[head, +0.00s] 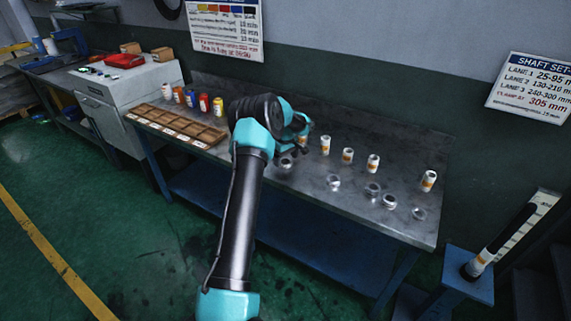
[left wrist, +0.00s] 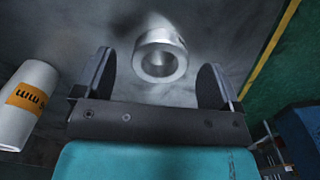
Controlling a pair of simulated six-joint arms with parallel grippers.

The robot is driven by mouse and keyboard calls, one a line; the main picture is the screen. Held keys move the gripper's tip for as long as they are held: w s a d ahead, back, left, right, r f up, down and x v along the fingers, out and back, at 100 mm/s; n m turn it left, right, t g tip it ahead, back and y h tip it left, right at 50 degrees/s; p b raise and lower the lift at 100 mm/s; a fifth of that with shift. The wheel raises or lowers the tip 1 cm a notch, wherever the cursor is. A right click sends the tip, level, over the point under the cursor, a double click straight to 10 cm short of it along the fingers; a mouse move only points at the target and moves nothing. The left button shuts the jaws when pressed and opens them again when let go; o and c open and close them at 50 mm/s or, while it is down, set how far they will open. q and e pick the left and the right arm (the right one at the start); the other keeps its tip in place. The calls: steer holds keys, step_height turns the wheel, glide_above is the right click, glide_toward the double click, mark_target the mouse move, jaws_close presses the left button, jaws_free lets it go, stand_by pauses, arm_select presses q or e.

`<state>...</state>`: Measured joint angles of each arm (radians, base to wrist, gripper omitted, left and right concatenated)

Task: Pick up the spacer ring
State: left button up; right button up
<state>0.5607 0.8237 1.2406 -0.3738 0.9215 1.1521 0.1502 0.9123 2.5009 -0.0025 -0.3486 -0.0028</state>
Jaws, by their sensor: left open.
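A metallic spacer ring (left wrist: 160,56) lies on the grey bench top in the left wrist view, its round hole showing. My left gripper (left wrist: 157,84) is open, with one finger to each side of the ring in the picture; nothing is held. In the head view the gripper (head: 297,147) hangs over the bench, close to a grey ring (head: 285,164). Other grey rings lie to the right, such as one ring (head: 333,183) and a taller-looking one (head: 389,202). My right gripper is not in view.
White cylinders with orange labels (head: 347,156) stand in a row behind the rings; one (left wrist: 27,105) is close left of the gripper in the wrist view. A divided wooden tray (head: 178,124) and coloured bottles (head: 203,103) are at the left. A blue stand (head: 466,280) holds a dark shaft.

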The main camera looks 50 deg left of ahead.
arm_select(q)
steer(key=shift+f, duration=0.65)
steer(key=shift+c, duration=0.5)
steer(key=c, duration=0.9)
steer(key=shift+r, duration=0.15)
steer(key=shift+c, duration=0.2)
steer(key=shift+r, duration=1.5)
steer(key=shift+s+d+r, duration=0.15)
steer(key=shift+r, duration=0.05)
steer(key=s+d+r, duration=0.1)
steer(key=s+d, duration=0.9)
steer(key=d, duration=0.1)
steer(key=shift+s+d+r, duration=0.15)
steer(key=shift+d+r, duration=0.05)
steer(key=shift+d, duration=0.2)
